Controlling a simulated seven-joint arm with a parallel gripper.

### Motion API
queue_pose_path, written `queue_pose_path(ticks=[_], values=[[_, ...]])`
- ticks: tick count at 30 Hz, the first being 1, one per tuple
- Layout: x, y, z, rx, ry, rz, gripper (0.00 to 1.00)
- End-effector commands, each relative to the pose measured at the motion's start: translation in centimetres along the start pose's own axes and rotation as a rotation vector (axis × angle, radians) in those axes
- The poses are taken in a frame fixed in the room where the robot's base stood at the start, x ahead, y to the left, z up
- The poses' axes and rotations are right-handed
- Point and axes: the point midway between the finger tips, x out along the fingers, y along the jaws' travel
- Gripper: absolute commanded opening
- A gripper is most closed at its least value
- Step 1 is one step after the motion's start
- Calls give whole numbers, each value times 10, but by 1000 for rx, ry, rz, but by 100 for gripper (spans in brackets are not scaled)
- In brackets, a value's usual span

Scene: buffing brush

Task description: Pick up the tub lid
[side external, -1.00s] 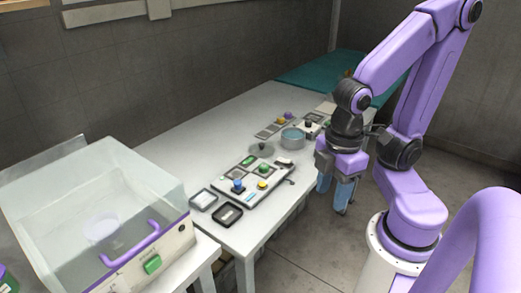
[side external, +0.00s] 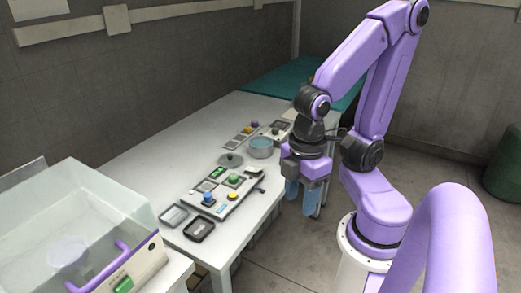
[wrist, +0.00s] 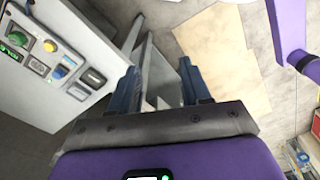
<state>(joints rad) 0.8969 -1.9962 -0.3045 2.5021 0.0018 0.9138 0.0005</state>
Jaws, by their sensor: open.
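The tub lid, seemingly the flat grey disc with a small dark knob (side external: 230,160), lies on the white table in the side view. It is just left of a round blue-grey tub (side external: 261,148). My gripper (side external: 303,196) is open and empty, pointing down beyond the table's right edge, to the right of the lid and tub and apart from both. In the wrist view the two fingers of my gripper (wrist: 160,85) are spread, with floor and table frame between them. I cannot make out the lid in the wrist view.
A panel with coloured buttons (side external: 213,197) lies in front of the lid. Two small trays, one pale (side external: 173,216) and one dark (side external: 199,229), are near the front edge. A clear-hooded box (side external: 80,225) stands at lower left. The table's left side (side external: 160,160) is clear.

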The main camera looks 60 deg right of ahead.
Motion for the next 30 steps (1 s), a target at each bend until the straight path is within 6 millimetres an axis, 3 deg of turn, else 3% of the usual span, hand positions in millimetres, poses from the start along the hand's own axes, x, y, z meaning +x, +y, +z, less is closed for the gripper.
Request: queue_pose_path(ticks=[4,6,17,23,30], values=[[0,0,0,0,0,0,48],[0,0,0,0,0,0,55],[-1,6,-7,39,2,4,55],[-6,45,-45,262,14,29,55],[-8,121,-89,615,33,72,55]])
